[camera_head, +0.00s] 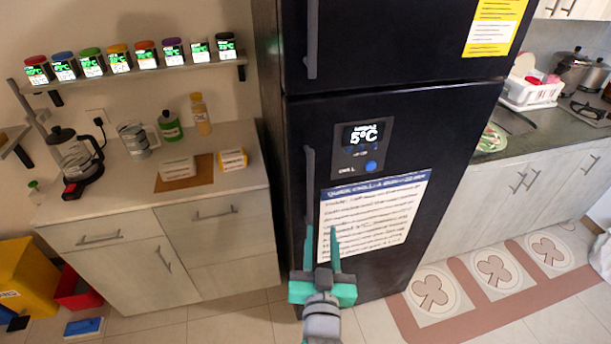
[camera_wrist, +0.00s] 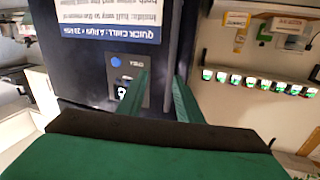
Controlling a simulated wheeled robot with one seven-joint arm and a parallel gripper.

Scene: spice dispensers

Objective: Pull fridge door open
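The black fridge (camera_head: 395,105) stands in the middle of the head view. Its lower door (camera_head: 300,120) looks closed, flush under the upper door. The lower door's long vertical handle (camera_head: 309,180) is on the door's left side. My gripper (camera_head: 321,228) is open in front of the lower door, with its green fingers near the handle's lower end. In the wrist view, the handle (camera_wrist: 171,45) runs down toward the gap between the parted fingers (camera_wrist: 160,78). I cannot tell whether either finger touches it.
A pale counter cabinet (camera_head: 130,255) stands left of the fridge, with a kettle and bottles on it. A spice shelf (camera_head: 140,75) hangs above. Yellow and red bins (camera_head: 75,288) are at lower left. Cabinets (camera_head: 540,180) and a patterned mat (camera_head: 490,285) lie to the right.

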